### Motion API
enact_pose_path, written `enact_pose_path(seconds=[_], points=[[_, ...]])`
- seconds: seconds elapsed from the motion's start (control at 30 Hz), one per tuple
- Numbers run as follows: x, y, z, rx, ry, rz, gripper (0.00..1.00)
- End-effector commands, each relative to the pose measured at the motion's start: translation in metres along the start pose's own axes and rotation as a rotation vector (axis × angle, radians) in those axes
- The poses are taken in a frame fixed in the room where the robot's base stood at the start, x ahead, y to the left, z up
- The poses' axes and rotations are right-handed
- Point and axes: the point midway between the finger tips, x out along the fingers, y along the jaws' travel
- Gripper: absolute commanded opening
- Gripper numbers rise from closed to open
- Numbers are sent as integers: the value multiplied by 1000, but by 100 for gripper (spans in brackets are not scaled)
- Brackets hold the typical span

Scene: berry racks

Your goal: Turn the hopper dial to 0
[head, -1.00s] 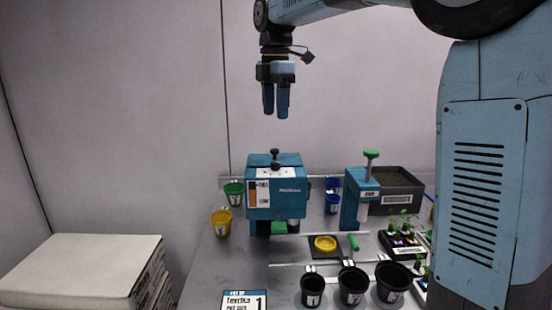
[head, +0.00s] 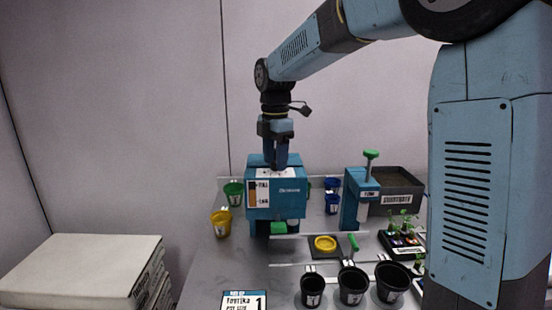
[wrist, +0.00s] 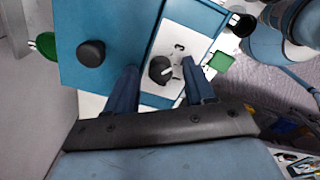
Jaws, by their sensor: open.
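The hopper (head: 290,198) is a teal box with a white label plate on its top. In the wrist view, the black hopper dial (wrist: 160,69) sits on this white plate (wrist: 186,38), with a white pointer line on its right part. My gripper (head: 275,164) points down at the hopper top. In the wrist view, my gripper (wrist: 158,64) is open, one finger on each side of the dial. I cannot tell whether the fingers touch it.
A second black knob (wrist: 91,53) stands on the teal top, left of the dial. A teal stand with a green knob (head: 371,154) and a substrate tray (head: 397,199) are to the right. Black pots (head: 352,286) stand in front; a yellow cup (head: 221,224) is left.

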Motion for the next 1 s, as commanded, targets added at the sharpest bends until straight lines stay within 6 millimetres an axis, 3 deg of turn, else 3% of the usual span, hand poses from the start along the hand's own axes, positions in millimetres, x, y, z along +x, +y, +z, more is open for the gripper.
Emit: enact_pose_path(seconds=[0.33,0.9,1.0], points=[[3,0,0,0,0,0,54],[3,0,-1,-1,0,0,0],[3,-1,1,1,-1,0,0]])
